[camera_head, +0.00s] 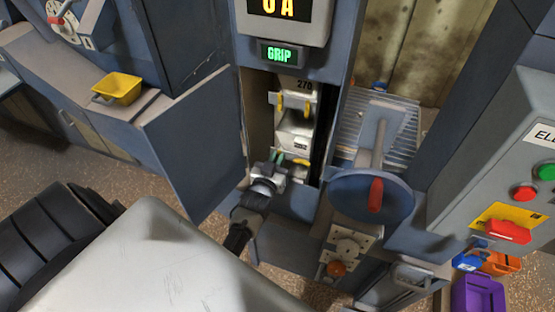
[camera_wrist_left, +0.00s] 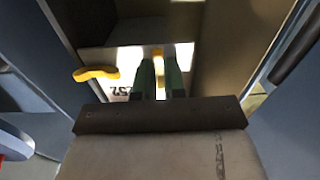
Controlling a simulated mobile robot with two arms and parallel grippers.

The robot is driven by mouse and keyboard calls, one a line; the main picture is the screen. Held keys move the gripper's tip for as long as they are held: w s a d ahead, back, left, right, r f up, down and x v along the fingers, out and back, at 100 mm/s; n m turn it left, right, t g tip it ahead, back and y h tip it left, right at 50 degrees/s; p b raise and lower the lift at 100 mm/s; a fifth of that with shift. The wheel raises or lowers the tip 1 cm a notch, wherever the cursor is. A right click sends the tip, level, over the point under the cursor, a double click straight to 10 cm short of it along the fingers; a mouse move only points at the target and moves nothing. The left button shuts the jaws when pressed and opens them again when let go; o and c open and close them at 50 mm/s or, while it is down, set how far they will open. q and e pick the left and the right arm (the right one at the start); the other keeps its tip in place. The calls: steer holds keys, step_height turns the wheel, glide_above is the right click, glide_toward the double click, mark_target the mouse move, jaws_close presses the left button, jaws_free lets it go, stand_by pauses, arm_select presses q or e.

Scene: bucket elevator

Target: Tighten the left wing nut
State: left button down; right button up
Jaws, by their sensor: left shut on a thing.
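My left gripper (camera_head: 277,156) reaches into the open cabinet bay in the head view. In the left wrist view, the green fingers of this gripper (camera_wrist_left: 160,66) are shut on a yellow wing nut (camera_wrist_left: 158,54), one finger on each side. This is the left wing nut as the head view has it, where the gripper mostly hides it. The other lower yellow wing nut (camera_head: 300,161) shows to the right of the gripper. In the left wrist view that nut (camera_wrist_left: 97,73) lies at the left, its wings roughly level. My right gripper is not in view.
A lit "GRIP" sign (camera_head: 280,53) hangs above the bay. An open blue door (camera_head: 195,145) stands left of it. A blue wheel with a red handle (camera_head: 345,195) stands close on the right. A yellow tray (camera_head: 118,89) lies on the left bench.

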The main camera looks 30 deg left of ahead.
arm_select(q)
steer(key=shift+m, duration=0.3)
steer(key=c, duration=1.2)
jaws_free()
steer(key=b+v, duration=0.2)
steer(key=v, duration=0.9)
steer(key=shift+a+f, duration=0.1)
